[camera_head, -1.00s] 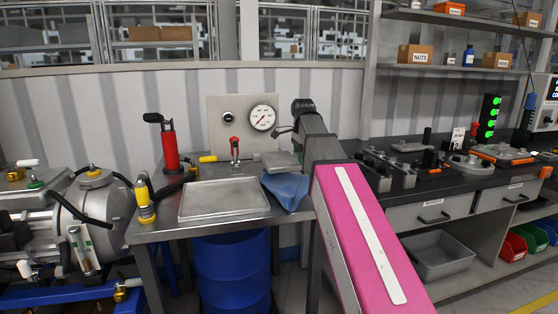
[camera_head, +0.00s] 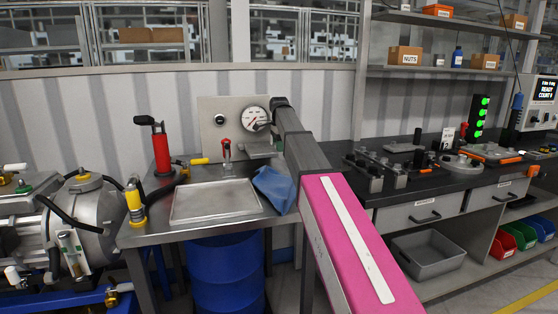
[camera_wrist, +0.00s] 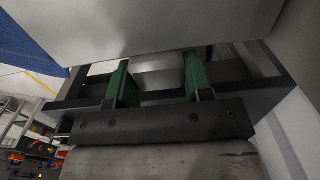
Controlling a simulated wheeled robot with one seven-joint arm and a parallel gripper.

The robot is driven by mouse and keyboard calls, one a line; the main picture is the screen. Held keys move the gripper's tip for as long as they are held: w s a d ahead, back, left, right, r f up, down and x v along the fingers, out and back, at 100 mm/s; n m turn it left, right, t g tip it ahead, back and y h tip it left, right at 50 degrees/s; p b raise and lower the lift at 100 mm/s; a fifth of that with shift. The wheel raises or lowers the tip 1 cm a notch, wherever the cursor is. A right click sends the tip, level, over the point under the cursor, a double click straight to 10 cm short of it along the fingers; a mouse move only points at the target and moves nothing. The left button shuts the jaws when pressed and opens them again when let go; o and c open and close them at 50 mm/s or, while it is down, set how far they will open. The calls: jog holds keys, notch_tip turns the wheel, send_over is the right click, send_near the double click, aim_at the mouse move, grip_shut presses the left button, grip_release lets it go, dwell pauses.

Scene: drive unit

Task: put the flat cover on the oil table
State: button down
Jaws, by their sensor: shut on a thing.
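My gripper (camera_wrist: 155,76) shows in the wrist view with two green fingers shut on a small grey block-like part, seemingly part of the flat cover (camera_wrist: 156,70). A broad grey surface fills the top of that view; I cannot tell whether it belongs to the cover. In the head view a thin grey plate, likely the flat cover (camera_head: 262,150), shows below the gauge, over the back of the oil table (camera_head: 155,236). Contact with the table is unclear. My arm mostly hides my gripper there.
A shallow metal tray (camera_head: 214,202) and a blue cloth (camera_head: 274,188) lie on the table. A blue drum (camera_head: 226,275) is underneath. A dark workbench (camera_head: 430,172) is at right.

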aim_at(279, 164)
jog(key=f, duration=0.5)
jog(key=shift+s+f, duration=0.25)
jog(key=shift+f, duration=0.05)
jog(key=shift+w+f, duration=0.25)
jog(key=shift+f, duration=0.05)
jog(key=shift+f, duration=0.2)
jog(key=c, duration=0.5)
grip_release()
jog(key=shift+r, duration=0.1)
notch_tip(279, 164, up, 12)
jog(key=shift+r, duration=0.1)
